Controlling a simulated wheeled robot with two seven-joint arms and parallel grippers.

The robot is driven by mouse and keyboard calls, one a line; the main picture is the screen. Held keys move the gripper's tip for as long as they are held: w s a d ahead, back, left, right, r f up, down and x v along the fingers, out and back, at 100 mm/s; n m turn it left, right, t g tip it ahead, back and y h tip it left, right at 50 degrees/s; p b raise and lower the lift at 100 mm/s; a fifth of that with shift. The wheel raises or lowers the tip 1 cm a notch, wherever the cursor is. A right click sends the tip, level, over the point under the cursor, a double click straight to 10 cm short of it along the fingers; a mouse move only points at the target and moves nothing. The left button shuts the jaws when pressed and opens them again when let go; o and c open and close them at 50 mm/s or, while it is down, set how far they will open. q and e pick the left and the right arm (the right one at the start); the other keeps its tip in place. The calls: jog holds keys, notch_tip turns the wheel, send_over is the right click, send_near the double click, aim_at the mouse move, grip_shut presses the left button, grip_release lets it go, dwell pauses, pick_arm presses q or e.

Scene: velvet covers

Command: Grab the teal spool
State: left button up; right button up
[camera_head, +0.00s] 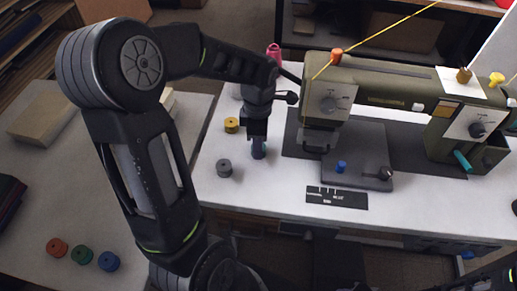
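My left arm comes in from the left and reaches over the white sewing table. Its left gripper (258,152) points down close to the tabletop, between the yellow spool and the sewing machine. A small sliver of teal, likely the teal spool (265,147), shows at the right side of the fingertips. The fingers hide the rest of it. I cannot tell whether the fingers are open or shut on it. My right gripper is not in view.
A yellow spool (231,125) and a grey spool (224,168) stand left of the gripper. The olive sewing machine (390,88) stands to the right.

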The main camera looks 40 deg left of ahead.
pick_arm(q)
grip_shut()
notch_tip(320, 180, up, 10)
dwell(0.7)
dwell(0.4)
